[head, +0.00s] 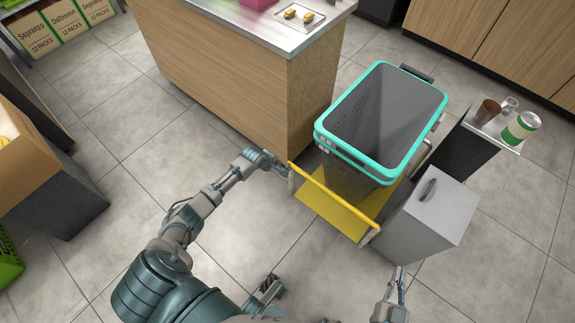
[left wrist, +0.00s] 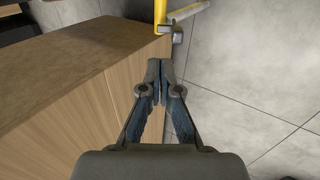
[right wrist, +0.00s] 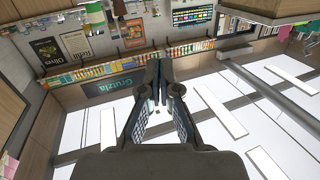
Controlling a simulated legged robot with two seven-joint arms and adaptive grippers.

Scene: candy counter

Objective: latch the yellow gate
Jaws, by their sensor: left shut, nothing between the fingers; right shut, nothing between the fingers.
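The yellow gate (head: 335,194) is a yellow bar across the near side of a low cart, with a pale post at each end. Its left end stands close to the wooden counter. My left gripper (head: 277,165) is shut and empty, beside that left end, with a small gap apparent. I cannot make out the latch. My right gripper (head: 401,280) is shut and empty, low near the grey cabinet; the right wrist view shows it too (right wrist: 164,64).
A grey basket with a turquoise rim (head: 330,136) stands on the cart. A wooden counter (head: 235,75) is left of it. A grey cabinet (head: 424,222) with a handle stands right of the gate. Open tiled floor (head: 130,190) lies at the left.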

